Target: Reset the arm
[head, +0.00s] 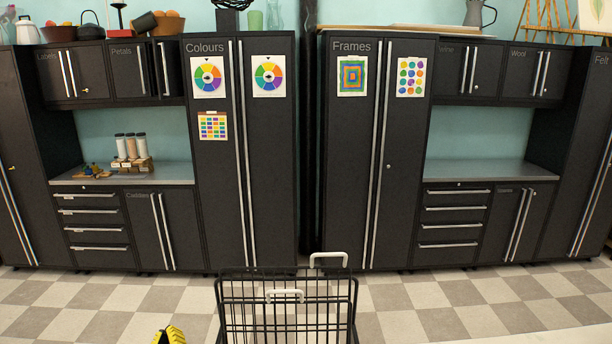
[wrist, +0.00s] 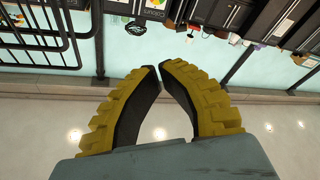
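My gripper (wrist: 160,69) shows in the wrist view, with two yellow ribbed fingers and black inner pads. The fingertips come together at the middle, with a gap between the fingers nearer the base. It looks shut, and nothing shows between the fingers. In the head view only a small yellow and black part of my gripper (head: 171,335) shows at the bottom edge, left of a black wire basket. The rest of the arm is out of that view.
The black wire basket (head: 288,306) with white handles stands low in front. Dark cabinets labelled Colours (head: 215,170) and Frames (head: 345,180) line the wall. The checkered floor (head: 425,297) between looks clear.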

